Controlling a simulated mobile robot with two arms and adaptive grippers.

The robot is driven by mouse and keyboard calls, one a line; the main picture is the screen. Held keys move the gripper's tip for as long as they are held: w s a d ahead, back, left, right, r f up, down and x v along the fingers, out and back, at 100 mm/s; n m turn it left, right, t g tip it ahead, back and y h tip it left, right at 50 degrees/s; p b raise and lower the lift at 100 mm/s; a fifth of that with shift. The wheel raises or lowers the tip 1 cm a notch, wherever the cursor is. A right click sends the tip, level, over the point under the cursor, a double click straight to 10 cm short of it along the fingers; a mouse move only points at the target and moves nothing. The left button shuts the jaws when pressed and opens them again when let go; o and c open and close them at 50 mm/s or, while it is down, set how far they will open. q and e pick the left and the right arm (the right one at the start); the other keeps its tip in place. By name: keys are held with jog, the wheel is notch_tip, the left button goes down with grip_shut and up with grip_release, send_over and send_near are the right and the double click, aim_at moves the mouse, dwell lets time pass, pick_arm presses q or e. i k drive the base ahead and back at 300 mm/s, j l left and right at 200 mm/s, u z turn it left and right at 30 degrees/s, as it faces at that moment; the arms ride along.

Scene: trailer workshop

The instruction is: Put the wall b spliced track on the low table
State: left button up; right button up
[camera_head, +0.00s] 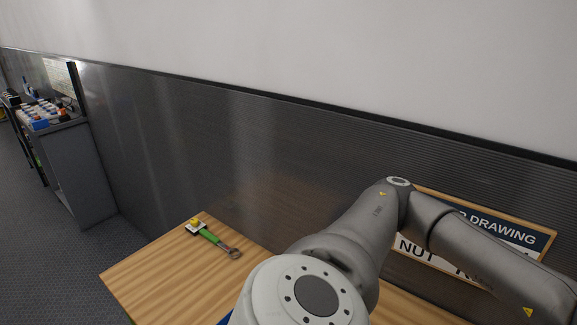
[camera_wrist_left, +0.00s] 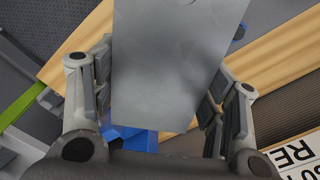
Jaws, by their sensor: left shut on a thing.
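In the left wrist view a flat grey metal piece (camera_wrist_left: 175,60), which looks like the track, lies between the fingers of my left gripper (camera_wrist_left: 160,85). The gripper is shut on it. The far end of the piece runs out of the top of the view. A wooden table top (camera_head: 150,275) shows in the lower left of the head view, and pale wood (camera_wrist_left: 275,65) shows behind the piece in the wrist view. I cannot tell whether this is the low table. My right gripper is out of view.
A green-handled tool (camera_head: 212,238) and a small yellow-topped item (camera_head: 194,226) lie on the wood. A blue object (camera_wrist_left: 130,137) is partly hidden behind the piece. A framed sign (camera_head: 535,237) stands by the dark wall panel. A grey cabinet (camera_head: 80,165) stands far left.

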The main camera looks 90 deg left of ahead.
aim_at(201, 287)
jog(key=k+j+u, duration=0.6)
jog(key=u, duration=1.65)
